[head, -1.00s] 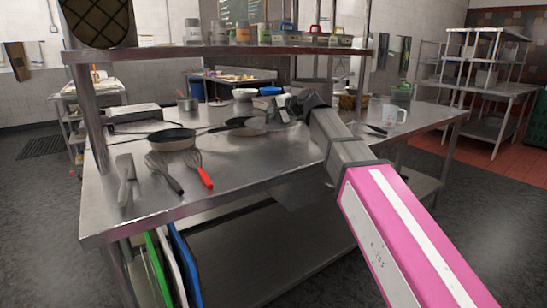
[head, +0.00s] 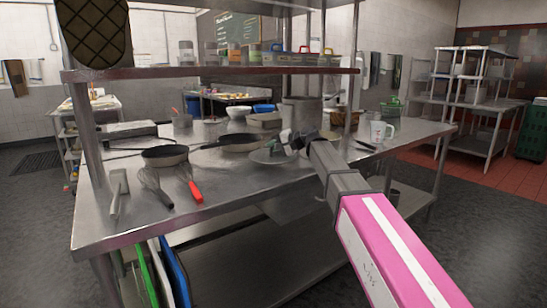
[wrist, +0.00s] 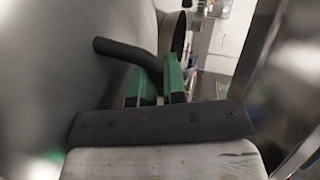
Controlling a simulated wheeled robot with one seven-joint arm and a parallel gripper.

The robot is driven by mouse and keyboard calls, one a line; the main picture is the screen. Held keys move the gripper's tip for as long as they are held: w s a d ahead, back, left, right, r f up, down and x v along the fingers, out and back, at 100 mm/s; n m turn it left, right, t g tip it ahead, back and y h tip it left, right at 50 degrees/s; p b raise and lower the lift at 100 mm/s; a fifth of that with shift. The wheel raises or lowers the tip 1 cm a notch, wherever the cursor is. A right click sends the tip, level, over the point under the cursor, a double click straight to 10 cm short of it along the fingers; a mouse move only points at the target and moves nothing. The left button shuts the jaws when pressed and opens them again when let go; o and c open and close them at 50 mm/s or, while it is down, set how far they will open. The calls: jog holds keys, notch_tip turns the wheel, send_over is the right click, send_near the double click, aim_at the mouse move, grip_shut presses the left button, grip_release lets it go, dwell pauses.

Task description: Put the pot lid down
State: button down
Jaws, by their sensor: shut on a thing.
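The pot lid (head: 266,157) is a round grey lid at the middle of the steel table in the head view, just right of the frying pans. Its large metal surface (wrist: 50,70) fills the left of the wrist view. My gripper (head: 292,145) reaches its right side. In the wrist view, my green gripper fingers (wrist: 155,84) are shut on its black curved handle (wrist: 122,50). The lid is low over the tabletop, but I cannot tell whether it touches it. A tall grey pot (head: 301,113) stands behind my gripper.
Two frying pans (head: 165,155) (head: 243,142) lie left of the lid on the steel table (head: 235,195). A whisk (head: 155,187) and a red-handled whisk (head: 193,187) lie at the front left. A measuring jug (head: 380,131) stands at right. The table's front middle is clear.

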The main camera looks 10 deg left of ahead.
aim_at(276, 155)
jog(key=shift+w+d+f, duration=0.15)
jog(key=shift+w+f, duration=0.05)
jog(key=shift+f, duration=1.95)
jog(key=shift+f, duration=0.1)
jog(key=c, duration=1.2)
grip_release()
jog(key=shift+d+r, duration=0.15)
jog(key=shift+r, duration=0.05)
jog(key=v, duration=1.1)
jog(key=shift+s+d+r, duration=0.1)
jog(key=shift+d, duration=0.2)
